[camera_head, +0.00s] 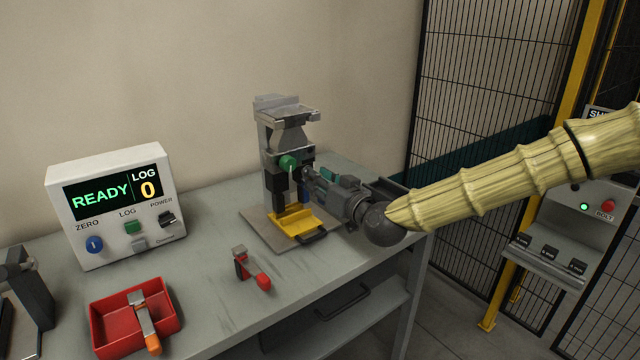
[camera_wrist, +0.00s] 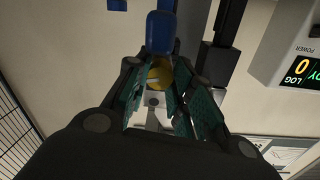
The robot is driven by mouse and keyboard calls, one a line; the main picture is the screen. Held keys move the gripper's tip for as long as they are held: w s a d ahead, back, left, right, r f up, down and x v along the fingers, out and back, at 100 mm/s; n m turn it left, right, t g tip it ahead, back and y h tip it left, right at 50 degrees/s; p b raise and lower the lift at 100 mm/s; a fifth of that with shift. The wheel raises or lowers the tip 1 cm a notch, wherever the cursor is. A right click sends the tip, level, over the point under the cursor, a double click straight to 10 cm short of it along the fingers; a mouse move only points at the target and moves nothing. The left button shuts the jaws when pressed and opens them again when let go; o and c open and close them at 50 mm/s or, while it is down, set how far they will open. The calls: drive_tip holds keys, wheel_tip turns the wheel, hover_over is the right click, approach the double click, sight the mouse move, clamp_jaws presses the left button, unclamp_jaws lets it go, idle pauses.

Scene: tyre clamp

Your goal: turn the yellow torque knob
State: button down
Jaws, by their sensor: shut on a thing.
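The yellow torque knob (camera_wrist: 158,74) shows in the wrist view between the two green-padded fingers of my gripper (camera_wrist: 161,88). The fingers are closed on its sides, and only part of its round face shows. In the head view my gripper (camera_head: 309,174) reaches from the right to the front of the grey clamp stand (camera_head: 286,133). The knob is hidden behind the gripper there. A green knob (camera_head: 289,163) sits on the stand just left of the gripper. A blue part (camera_wrist: 161,33) shows close to the yellow knob in the wrist view.
A yellow tray (camera_head: 300,226) lies at the stand's foot. The white readout box (camera_head: 115,207) shows READY and LOG 0. A red bin (camera_head: 108,314) and a red-handled clamp (camera_head: 250,268) are on the grey bench (camera_head: 210,290). A mesh fence (camera_head: 475,130) stands at the right.

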drive_tip(key=shift+m, duration=0.5)
drive_tip(key=c, duration=1.2)
unclamp_jaws()
drive_tip(key=shift+s+d, duration=0.1)
drive_tip(key=shift+v, duration=5.9)
